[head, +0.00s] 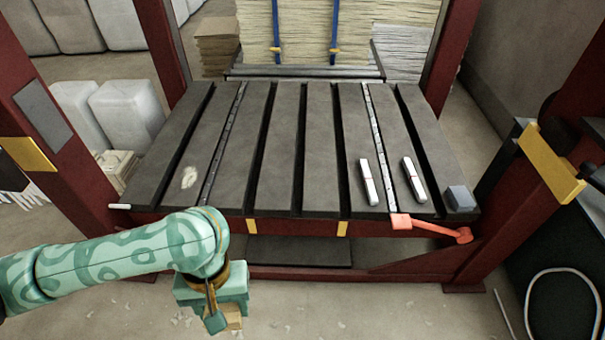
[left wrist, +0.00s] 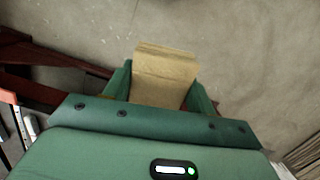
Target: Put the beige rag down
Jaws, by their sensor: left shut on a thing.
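The beige rag (left wrist: 166,66) is a folded, flat-looking piece between the two green fingers of my left gripper (left wrist: 160,92) in the left wrist view. My left gripper is shut on it. In the head view my left gripper (head: 219,316) hangs in front of the slatted table's near edge, at the lower left of the middle. Only a small beige bit of the rag (head: 235,317) shows there, beside and below the green fingers; the gripper hides the rest. The slatted dark table (head: 285,150) stands behind the gripper. My right gripper is not in view.
A pale patch (head: 190,177) marks the left slats. The middle slats are clear.

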